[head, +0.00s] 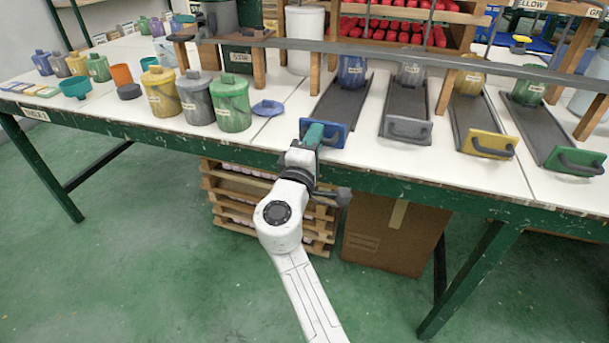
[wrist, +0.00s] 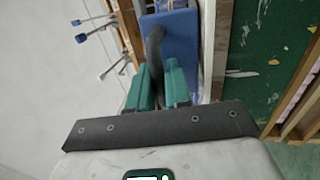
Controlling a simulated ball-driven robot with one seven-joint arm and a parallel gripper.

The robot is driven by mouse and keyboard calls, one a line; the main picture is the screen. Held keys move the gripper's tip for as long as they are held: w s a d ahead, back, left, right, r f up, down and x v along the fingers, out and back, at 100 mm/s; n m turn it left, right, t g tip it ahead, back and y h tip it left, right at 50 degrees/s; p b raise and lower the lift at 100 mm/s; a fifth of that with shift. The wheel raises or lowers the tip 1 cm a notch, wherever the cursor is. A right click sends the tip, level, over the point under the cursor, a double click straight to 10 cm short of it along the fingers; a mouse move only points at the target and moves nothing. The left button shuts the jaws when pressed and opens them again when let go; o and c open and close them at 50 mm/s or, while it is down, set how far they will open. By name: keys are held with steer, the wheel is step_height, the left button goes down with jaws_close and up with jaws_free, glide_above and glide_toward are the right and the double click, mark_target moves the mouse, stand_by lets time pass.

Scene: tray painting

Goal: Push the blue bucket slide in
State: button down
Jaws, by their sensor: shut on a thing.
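The blue bucket slide is a dark sloping tray with a blue front plate (head: 335,133), pulled out over the white table. The blue bucket (head: 352,70) stands at its far end under the grey rail. My gripper (head: 314,134) is at the front plate, with teal fingers. In the wrist view my gripper (wrist: 159,85) is shut on the dark curved handle (wrist: 154,48) of the blue plate (wrist: 182,40). The fingers hide part of the handle.
Grey (head: 405,129), yellow (head: 487,144) and green (head: 575,160) slides stick out to the right. Lidded yellow, grey and green pots (head: 233,103) and a small blue dish (head: 267,108) stand left. A cardboard box (head: 393,235) and wooden crates are below the table.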

steer(key=shift+f+b+x, duration=0.2)
steer(key=shift+b+x, duration=0.25)
steer(key=shift+x, duration=0.4)
steer(key=shift+f+b+x, duration=0.2)
steer(key=shift+b+x, duration=0.2)
steer(key=shift+x, duration=0.45)
steer(key=shift+w, duration=0.1)
steer(key=c, duration=1.2)
jaws_free()
steer(key=shift+c, duration=0.2)
steer(key=p+v, duration=0.2)
steer(key=v, duration=0.9)
